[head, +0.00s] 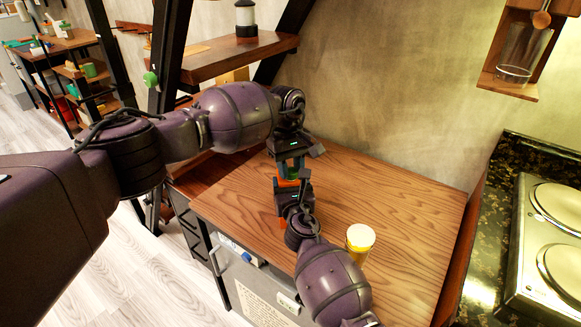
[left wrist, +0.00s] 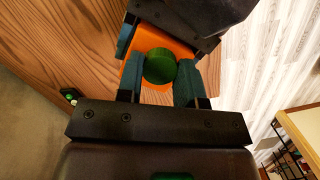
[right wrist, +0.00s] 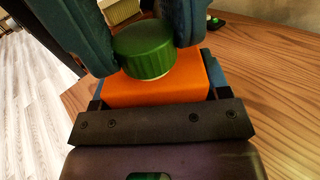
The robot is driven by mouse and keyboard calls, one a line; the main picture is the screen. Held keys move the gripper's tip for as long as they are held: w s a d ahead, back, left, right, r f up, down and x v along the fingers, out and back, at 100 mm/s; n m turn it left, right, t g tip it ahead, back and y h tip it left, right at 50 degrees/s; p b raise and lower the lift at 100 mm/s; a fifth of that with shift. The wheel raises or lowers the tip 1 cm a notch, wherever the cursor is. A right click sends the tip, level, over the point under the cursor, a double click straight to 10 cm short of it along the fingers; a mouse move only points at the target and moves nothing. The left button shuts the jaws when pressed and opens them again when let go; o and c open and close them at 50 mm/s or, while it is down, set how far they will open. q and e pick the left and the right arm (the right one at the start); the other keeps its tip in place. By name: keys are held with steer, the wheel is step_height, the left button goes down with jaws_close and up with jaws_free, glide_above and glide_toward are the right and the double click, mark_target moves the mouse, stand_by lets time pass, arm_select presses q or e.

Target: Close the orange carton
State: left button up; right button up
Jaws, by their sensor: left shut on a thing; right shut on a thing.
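The orange carton (head: 285,184) stands at the back left part of the wooden table, its body clamped in my right gripper (head: 291,188). In the right wrist view the carton's orange top (right wrist: 165,92) shows just past the gripper bar. My left gripper (head: 290,163) comes from above and is shut on the green cap (right wrist: 145,50), with one teal finger on each side. In the left wrist view the cap (left wrist: 160,66) is over the carton's top (left wrist: 180,47). A pale bit shows under the cap's rim. I cannot tell whether the cap is seated.
A yellow cup with a pale top (head: 360,240) stands on the wooden table (head: 410,205), right of my right arm. A dark counter with hotplates (head: 565,205) is at the right. A shelf (head: 235,58) with a lantern-like jar (head: 246,18) is behind. The table's right half is mostly clear.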

arm_select(q)
steer(key=m, duration=0.5)
steer(key=shift+m+y, duration=0.3)
steer(key=shift+y, duration=0.1)
steer(key=m, duration=0.4)
steer(key=shift+d+y, duration=0.1)
steer(key=shift+y, duration=0.2)
steer(key=o, duration=0.9)
steer(key=shift+r, duration=0.1)
steer(key=shift+r, duration=2.15)
steer(key=shift+c, duration=0.2)
